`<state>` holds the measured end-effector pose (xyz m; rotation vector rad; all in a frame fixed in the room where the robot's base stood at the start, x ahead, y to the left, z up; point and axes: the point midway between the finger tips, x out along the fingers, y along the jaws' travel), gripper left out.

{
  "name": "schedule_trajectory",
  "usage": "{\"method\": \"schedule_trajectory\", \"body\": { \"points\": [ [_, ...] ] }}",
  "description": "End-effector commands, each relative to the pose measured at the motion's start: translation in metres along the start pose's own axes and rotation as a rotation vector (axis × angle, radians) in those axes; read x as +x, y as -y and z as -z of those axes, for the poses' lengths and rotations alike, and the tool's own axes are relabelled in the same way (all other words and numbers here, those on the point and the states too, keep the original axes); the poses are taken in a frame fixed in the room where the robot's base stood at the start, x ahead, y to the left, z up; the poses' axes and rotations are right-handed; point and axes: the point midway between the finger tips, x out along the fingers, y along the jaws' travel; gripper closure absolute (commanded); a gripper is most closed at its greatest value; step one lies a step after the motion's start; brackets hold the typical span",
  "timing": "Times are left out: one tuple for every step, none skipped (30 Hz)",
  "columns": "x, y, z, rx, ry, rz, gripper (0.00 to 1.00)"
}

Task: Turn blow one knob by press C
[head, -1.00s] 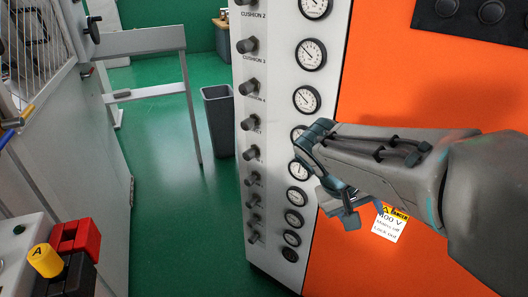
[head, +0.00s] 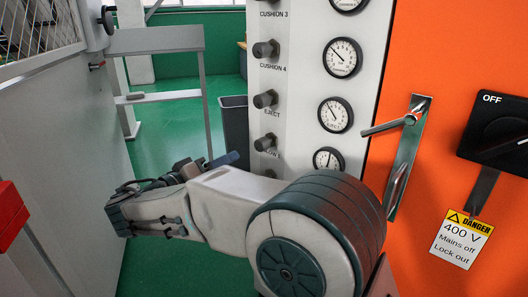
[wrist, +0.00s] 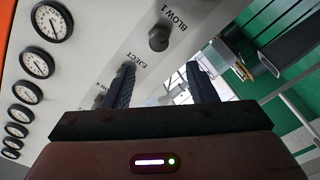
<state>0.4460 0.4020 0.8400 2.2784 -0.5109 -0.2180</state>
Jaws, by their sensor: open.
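The white panel of press C (head: 300,82) carries a column of dark knobs. The Blow 1 knob (head: 265,142) is just above its label, which my arm partly covers in the head view. In the wrist view the Blow 1 knob (wrist: 159,39) lies beyond my fingertips, near the "BLOW 1" lettering. My gripper (head: 206,164) is open and empty, left of and a little below that knob in the head view. Its two dark fingers also show in the wrist view (wrist: 161,82), apart from the knob. The left finger partly covers the panel near the "EJECT" label.
The Eject knob (head: 265,98) and Cushion 4 knob (head: 265,50) are above Blow 1. Gauges (head: 335,115) run down the panel's right side. A metal door handle (head: 408,150) is on the orange cabinet. A grey bin (head: 234,128) and metal frame (head: 155,40) stand left.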

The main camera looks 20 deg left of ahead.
Motion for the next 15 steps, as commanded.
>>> {"method": "schedule_trajectory", "body": {
  "points": [
    [0.008, 0.000, -0.001, 0.001, 0.002, -0.003, 0.48],
    [0.013, -0.001, -0.001, 0.001, 0.003, -0.004, 0.48],
    [0.019, -0.001, -0.001, 0.000, 0.004, -0.005, 0.48],
    [0.025, -0.001, -0.002, -0.001, 0.004, -0.005, 0.48],
    [0.032, 0.000, -0.002, -0.001, 0.005, -0.005, 0.48],
    [0.041, 0.000, -0.002, -0.001, 0.006, -0.005, 0.48],
    [0.048, 0.000, -0.003, -0.001, 0.007, -0.005, 0.48],
    [0.054, -0.001, -0.003, -0.001, 0.006, -0.005, 0.48],
    [0.063, 0.000, -0.003, -0.001, 0.006, -0.005, 0.48],
    [0.070, 0.000, -0.003, -0.002, 0.006, -0.005, 0.48],
    [0.076, 0.000, -0.003, -0.002, 0.007, -0.005, 0.48],
    [0.085, -0.001, -0.003, -0.003, 0.008, -0.005, 0.48],
    [0.091, 0.000, -0.003, -0.002, 0.007, -0.005, 0.48],
    [0.097, -0.001, -0.003, -0.001, 0.007, -0.005, 0.48],
    [0.104, -0.001, -0.003, -0.002, 0.007, -0.005, 0.48]
  ]
}}
